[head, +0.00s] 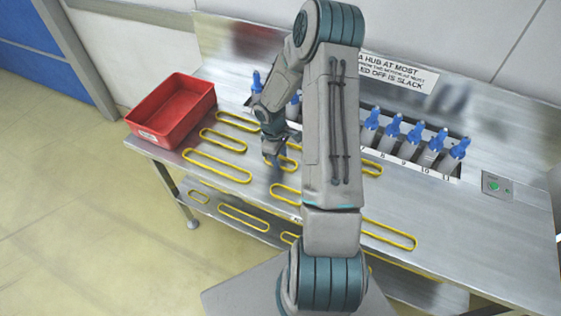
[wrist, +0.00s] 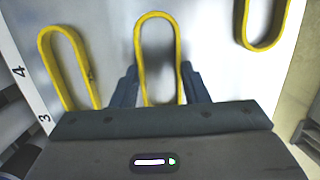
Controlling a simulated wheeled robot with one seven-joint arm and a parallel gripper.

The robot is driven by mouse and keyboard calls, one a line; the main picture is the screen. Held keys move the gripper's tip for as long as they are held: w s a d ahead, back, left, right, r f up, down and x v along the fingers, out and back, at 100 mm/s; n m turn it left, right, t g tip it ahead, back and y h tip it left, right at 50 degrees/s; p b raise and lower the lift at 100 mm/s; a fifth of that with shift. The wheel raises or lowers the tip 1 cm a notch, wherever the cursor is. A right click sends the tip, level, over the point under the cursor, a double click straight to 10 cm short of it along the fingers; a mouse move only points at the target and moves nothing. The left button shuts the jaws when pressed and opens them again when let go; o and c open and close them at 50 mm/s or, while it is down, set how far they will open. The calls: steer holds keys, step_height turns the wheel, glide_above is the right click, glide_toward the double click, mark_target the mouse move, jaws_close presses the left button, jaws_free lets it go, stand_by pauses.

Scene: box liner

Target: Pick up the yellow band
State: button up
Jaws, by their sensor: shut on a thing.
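Several yellow bands, thin elongated loops, lie on the steel bench (head: 450,230). My gripper (head: 272,153) is low over the left-middle of the bench, with its fingers around one yellow band (head: 291,163). In the wrist view my gripper (wrist: 160,78) has a finger on each side of this band (wrist: 179,58), shut on it. The band's rounded far end points away from the gripper, and its near end is hidden behind the gripper body. Whether it is clear of the bench I cannot tell.
Other yellow bands lie to the left (wrist: 46,55) and right (wrist: 266,47) in the wrist view. A red bin (head: 165,125) stands at the bench's left end. Blue-topped posts (head: 393,126) stand in numbered slots along the back. A green-button box (head: 497,187) is at right.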

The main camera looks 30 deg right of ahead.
steer(key=shift+r, duration=0.1)
steer(key=shift+r, duration=0.45)
steer(key=r, duration=0.1)
steer(key=r+b, duration=0.1)
steer(key=s+r, duration=0.1)
steer(key=shift+d+r, duration=0.25)
steer(key=s+d+r, duration=0.1)
steer(key=s+r, duration=0.2)
steer(key=s, duration=0.2)
steer(key=s+d+r+b, duration=0.1)
steer(key=s+d+r, duration=0.1)
steer(key=s, duration=0.3)
steer(key=shift+d+r, duration=0.3)
steer(key=shift+r, duration=0.4)
